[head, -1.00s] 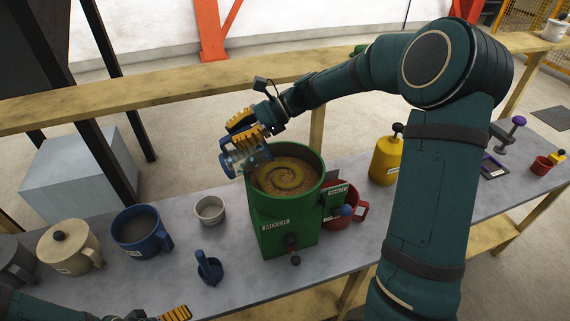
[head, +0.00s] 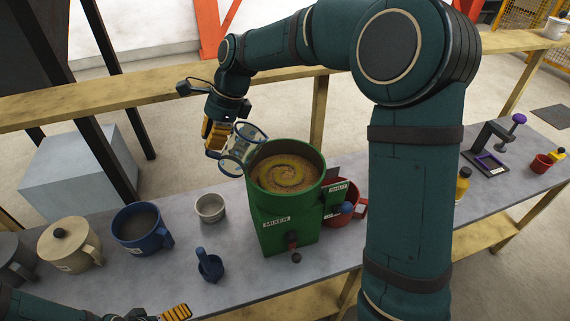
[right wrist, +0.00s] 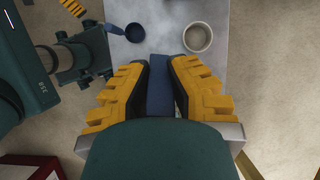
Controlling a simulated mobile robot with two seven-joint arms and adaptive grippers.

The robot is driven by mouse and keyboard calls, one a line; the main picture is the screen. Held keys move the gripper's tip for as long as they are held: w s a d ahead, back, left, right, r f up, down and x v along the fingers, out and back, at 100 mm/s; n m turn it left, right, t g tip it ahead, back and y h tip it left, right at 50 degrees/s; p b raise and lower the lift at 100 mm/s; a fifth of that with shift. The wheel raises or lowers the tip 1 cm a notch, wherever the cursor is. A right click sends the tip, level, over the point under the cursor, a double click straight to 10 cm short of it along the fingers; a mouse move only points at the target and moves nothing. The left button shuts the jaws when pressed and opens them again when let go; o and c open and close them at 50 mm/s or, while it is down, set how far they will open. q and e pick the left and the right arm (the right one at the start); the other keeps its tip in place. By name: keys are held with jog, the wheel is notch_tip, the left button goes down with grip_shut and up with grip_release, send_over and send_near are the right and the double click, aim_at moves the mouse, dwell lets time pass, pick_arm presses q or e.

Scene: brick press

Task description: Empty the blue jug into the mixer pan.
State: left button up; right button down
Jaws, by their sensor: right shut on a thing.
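The blue jug (head: 243,148) has clear walls with blue rims and looks empty. My right gripper (head: 217,133) is shut on it, and the right wrist view shows its blue handle (right wrist: 160,98) between the yellow fingers (right wrist: 159,88). The jug is tilted beside the upper left rim of the green mixer (head: 289,233). Whether it touches the rim I cannot tell. The mixer pan (head: 287,174) holds brown material with a yellowish swirl on top. My left gripper (head: 172,314) is at the bottom edge, partly cut off, and its opening is unclear.
On the table left of the mixer stand a dark blue mug (head: 142,230), a beige lidded mug (head: 69,246), a grey cup (head: 210,208) and a small blue scoop-like cup (head: 210,266). A red container (head: 345,203) stands right of the mixer. My right arm hides part of the table.

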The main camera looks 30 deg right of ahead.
jog(key=shift+w+a+f+h, duration=0.25)
jog(key=shift+a+f+h, duration=0.75)
jog(key=shift+a, duration=0.05)
jog(key=r+h, duration=0.1)
jog(key=a+r+g+h, duration=0.1)
jog(key=a+r+m+h, duration=0.1)
jog(key=r, duration=0.1)
jog(key=shift+w+h, duration=0.2)
jog(key=shift+h, duration=0.2)
dwell(0.3)
